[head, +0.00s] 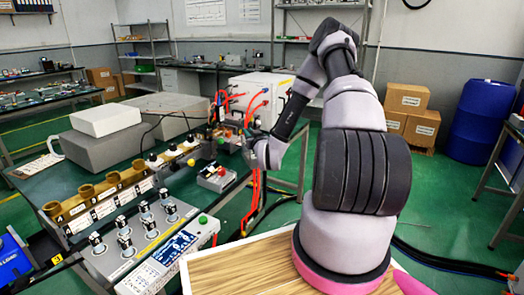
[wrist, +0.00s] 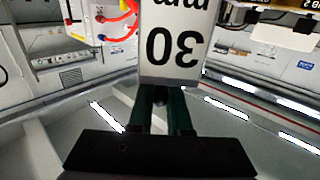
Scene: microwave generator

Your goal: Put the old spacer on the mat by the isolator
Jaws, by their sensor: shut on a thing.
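My gripper (wrist: 166,112) is shut on a white-faced block marked 30, the spacer (wrist: 177,45), seen upside down in the wrist view. The block sticks out beyond the dark green fingers. In the head view my gripper (head: 248,142) is at the back right of the green bench, close to the red-cabled equipment. The spacer is too small there to make out. A small grey box with a red top part (head: 215,178), possibly the isolator, sits on the bench in front of the gripper. I cannot pick out the mat.
A row of brass-coloured cylinders on a labelled rail (head: 103,194) runs along the bench. A grey control unit with several knobs and a screen (head: 150,245) stands in front. Red cables (head: 258,100) hang beside the gripper from a white cabinet. Grey boxes (head: 105,145) fill the back left.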

